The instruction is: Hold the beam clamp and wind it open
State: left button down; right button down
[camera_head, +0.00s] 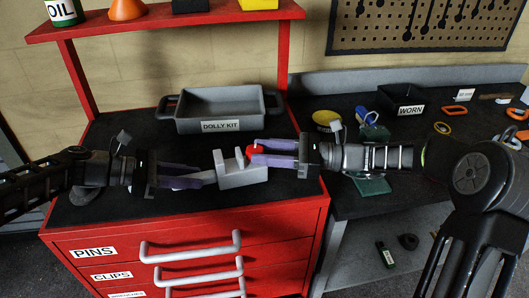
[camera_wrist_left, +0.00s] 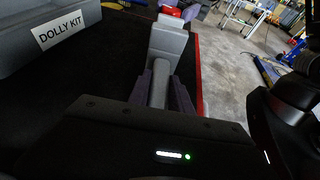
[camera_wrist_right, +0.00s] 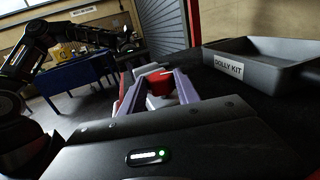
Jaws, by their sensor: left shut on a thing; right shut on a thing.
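The grey beam clamp (camera_head: 240,172) is held between my two grippers above the black top of the red cabinet. It also shows in the left wrist view (camera_wrist_left: 168,42). My left gripper (camera_head: 208,179) is shut on the clamp's grey bar-like handle (camera_wrist_left: 159,84) at its left end. My right gripper (camera_head: 257,152) is shut on the red knob (camera_head: 250,151) at the clamp's right side. The red knob sits between the purple fingers in the right wrist view (camera_wrist_right: 159,84). The gap between the clamp's jaws is small in the head view.
A grey tray labelled DOLLY KIT (camera_head: 221,108) stands behind the clamp on the red cabinet (camera_head: 110,215). A dark workbench (camera_head: 400,150) at the right holds a WORN bin (camera_head: 402,100) and scattered parts. A red shelf (camera_head: 160,22) rises at the back.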

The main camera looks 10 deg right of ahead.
jog(key=shift+w+n+g, duration=0.2)
jog(key=shift+n+g, duration=0.7)
jog(key=shift+g, duration=0.5)
jog(key=c, duration=0.9)
grip_release()
jog(key=shift+r, duration=0.2)
notch_tip(320, 180, up, 10)
jog(key=shift+f, duration=0.15)
